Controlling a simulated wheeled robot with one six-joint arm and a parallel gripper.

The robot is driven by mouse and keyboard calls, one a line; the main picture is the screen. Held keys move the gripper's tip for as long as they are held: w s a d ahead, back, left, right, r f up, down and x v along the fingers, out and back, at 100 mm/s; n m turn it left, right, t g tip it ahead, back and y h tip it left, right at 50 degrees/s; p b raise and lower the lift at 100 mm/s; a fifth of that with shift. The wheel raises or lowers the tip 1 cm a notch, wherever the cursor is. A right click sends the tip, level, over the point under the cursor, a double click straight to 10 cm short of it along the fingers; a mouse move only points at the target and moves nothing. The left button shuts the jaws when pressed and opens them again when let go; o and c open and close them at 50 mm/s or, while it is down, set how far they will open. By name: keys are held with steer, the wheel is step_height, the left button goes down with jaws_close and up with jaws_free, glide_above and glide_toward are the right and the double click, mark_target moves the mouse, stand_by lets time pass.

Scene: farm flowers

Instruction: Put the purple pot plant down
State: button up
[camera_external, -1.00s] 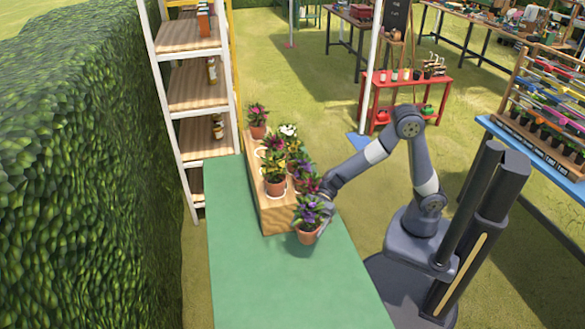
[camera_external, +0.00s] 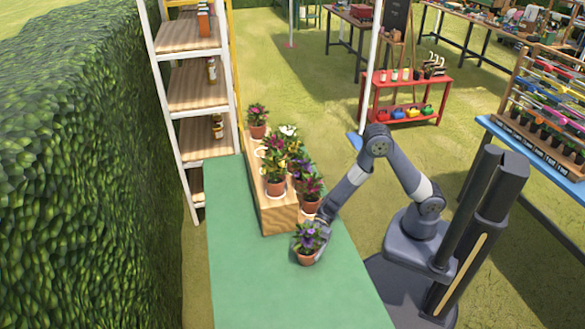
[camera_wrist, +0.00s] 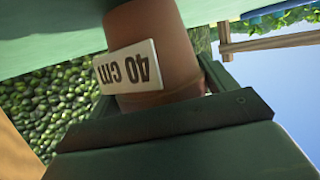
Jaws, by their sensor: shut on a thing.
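The purple pot plant (camera_external: 307,243) has purple flowers, dark leaves and a terracotta pot. It is upright at the near end of the wooden stand, over the green table (camera_external: 255,285). My gripper (camera_external: 320,238) is shut on its pot from the right. In the wrist view the terracotta pot (camera_wrist: 175,50) sits between my jaws (camera_wrist: 160,110), with a white "40 cm" label facing the camera. The pot's base is very close to the green surface; I cannot tell for certain whether it touches.
The green table is clear in front and to the left. A hedge (camera_external: 85,170) and a white shelf rack (camera_external: 190,95) stand at the left.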

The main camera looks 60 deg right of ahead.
steer(key=shift+f, duration=0.2)
steer(key=shift+f, duration=0.1)
steer(key=shift+f, duration=0.15)
steer(key=o, duration=1.4)
steer(key=shift+c, duration=0.2)
steer(key=shift+r, duration=0.35)
steer(key=v, duration=1.2)
steer(key=shift+f, duration=0.15)
